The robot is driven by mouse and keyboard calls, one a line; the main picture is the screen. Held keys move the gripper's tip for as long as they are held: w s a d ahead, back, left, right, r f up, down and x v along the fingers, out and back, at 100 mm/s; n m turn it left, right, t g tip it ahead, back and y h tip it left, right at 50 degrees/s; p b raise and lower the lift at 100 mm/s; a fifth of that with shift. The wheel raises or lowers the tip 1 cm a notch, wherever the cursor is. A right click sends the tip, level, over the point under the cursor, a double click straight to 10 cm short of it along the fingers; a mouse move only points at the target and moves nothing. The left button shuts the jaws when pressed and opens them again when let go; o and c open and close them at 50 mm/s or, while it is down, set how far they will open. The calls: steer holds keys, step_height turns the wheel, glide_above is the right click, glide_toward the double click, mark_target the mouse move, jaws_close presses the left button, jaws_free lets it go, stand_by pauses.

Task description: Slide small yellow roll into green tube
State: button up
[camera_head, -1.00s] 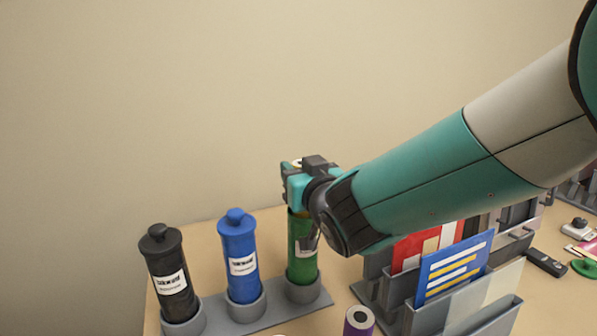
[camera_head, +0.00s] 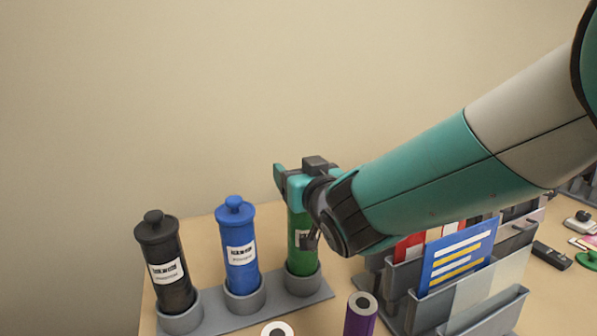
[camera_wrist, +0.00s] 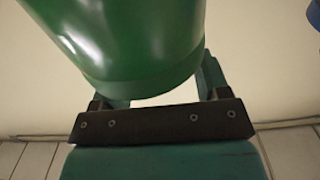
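The green tube (camera_head: 302,246) stands upright in the right holder of a grey base, with a white label on its front. My gripper (camera_head: 294,182) is at the tube's top and covers its mouth in the head view. Its fingers are spread apart, one sticking up at the left. The wrist view shows the green tube (camera_wrist: 135,45) large and close in front of the fingers, its rounded end above the dark palm bar. No yellow roll shows in either current view; the inside of the tube is hidden.
A capped blue tube (camera_head: 239,255) and a capped black tube (camera_head: 167,264) stand to the left in the grey base (camera_head: 209,314). A purple roll (camera_head: 359,318) stands in front. A grey rack (camera_head: 400,287) with coloured sheets is close on the right.

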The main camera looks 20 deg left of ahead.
steer(key=b+v, duration=0.3)
steer(key=v, duration=0.4)
steer(key=shift+s+d, duration=0.15)
steer(key=shift+s, duration=0.1)
stand_by(0.5)
